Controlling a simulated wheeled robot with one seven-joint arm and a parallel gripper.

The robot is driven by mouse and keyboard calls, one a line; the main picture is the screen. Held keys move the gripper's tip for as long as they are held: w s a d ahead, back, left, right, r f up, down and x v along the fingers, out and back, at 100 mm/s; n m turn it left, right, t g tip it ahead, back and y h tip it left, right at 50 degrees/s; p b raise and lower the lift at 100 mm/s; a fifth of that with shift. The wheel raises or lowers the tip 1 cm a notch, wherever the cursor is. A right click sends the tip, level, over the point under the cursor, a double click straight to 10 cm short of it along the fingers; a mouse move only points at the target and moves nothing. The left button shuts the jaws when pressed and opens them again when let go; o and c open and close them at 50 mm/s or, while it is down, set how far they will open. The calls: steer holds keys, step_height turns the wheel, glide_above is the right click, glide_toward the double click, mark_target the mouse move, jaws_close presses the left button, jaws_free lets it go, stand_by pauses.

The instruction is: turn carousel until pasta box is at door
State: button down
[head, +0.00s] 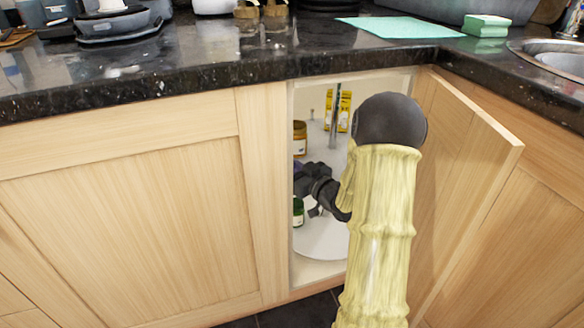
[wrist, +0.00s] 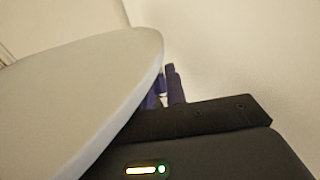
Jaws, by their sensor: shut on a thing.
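The carousel stands inside the open corner cabinet. Its pale round lower tray (head: 322,240) and a thin upright pole show in the head view. A yellow box (head: 344,110), which looks like the pasta box, stands at the back on the upper level, partly behind my arm. My gripper (head: 312,190) reaches into the opening at mid-height, partly hidden by my arm. In the wrist view, my gripper's dark fingers (wrist: 168,86) are closed at the rim of a pale carousel tray (wrist: 75,95). The exact contact is partly hidden.
An amber jar (head: 299,138) and a green jar (head: 298,211) stand near the left side of the opening. The cabinet door (head: 465,150) is swung open at right, close to my arm. The dark granite counter (head: 200,65) overhangs the opening.

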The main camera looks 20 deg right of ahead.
steer(key=shift+w+a, duration=0.2)
steer(key=shift+w, duration=0.15)
steer(key=c, duration=1.5)
jaws_free()
steer(key=shift+s+d, duration=0.25)
steer(key=shift+s, duration=0.3)
steer(key=p+v, duration=0.3)
steer(key=v, duration=0.8)
steer(key=shift+a+p, duration=0.1)
steer(key=shift+p, duration=0.3)
